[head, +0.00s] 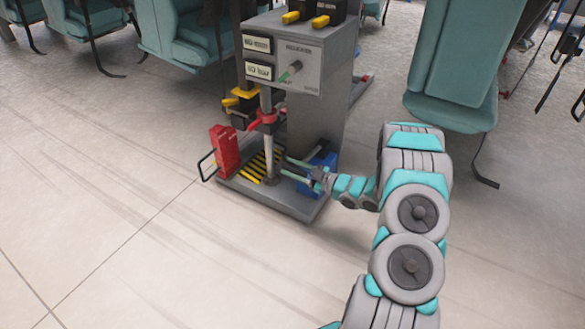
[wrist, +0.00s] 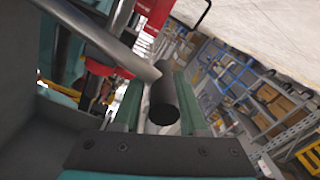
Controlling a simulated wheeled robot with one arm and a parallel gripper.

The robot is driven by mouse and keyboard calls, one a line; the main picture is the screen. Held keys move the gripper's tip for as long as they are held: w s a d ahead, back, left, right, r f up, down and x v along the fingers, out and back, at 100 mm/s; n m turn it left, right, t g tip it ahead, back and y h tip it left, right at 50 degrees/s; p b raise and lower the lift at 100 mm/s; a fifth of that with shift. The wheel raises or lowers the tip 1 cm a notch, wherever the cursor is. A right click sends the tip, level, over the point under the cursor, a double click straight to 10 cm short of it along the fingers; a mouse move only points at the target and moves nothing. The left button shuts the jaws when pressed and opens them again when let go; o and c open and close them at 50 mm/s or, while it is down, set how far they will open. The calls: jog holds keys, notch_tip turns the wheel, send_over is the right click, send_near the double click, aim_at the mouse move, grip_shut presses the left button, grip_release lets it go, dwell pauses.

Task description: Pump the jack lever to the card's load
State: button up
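A grey cabinet (head: 318,100) stands on a low base plate. From a red pivot part (head: 263,120) on its front, a grey lever (head: 268,152) slants down to a dark end near the plate. In the wrist view the lever (wrist: 100,32) ends in a black round grip (wrist: 165,102). My gripper (head: 286,168) is low beside the lever's end. In the wrist view my gripper (wrist: 158,92) has its green fingers apart, with the black grip between them and a gap on the left. Two small plates (head: 258,44) (head: 258,71) on the cabinet have lettering too small to read.
A red block (head: 224,150) with a black wire handle stands at the base plate's left. A blue part (head: 318,172) lies by the cabinet foot. Teal seats (head: 458,60) stand behind and right. The floor at left is clear.

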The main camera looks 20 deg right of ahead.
jog(key=shift+o, duration=1.1)
jog(key=shift+d, duration=0.15)
jog(key=v, duration=0.7)
jog(key=shift+s+d, duration=0.15)
jog(key=shift+s, duration=0.15)
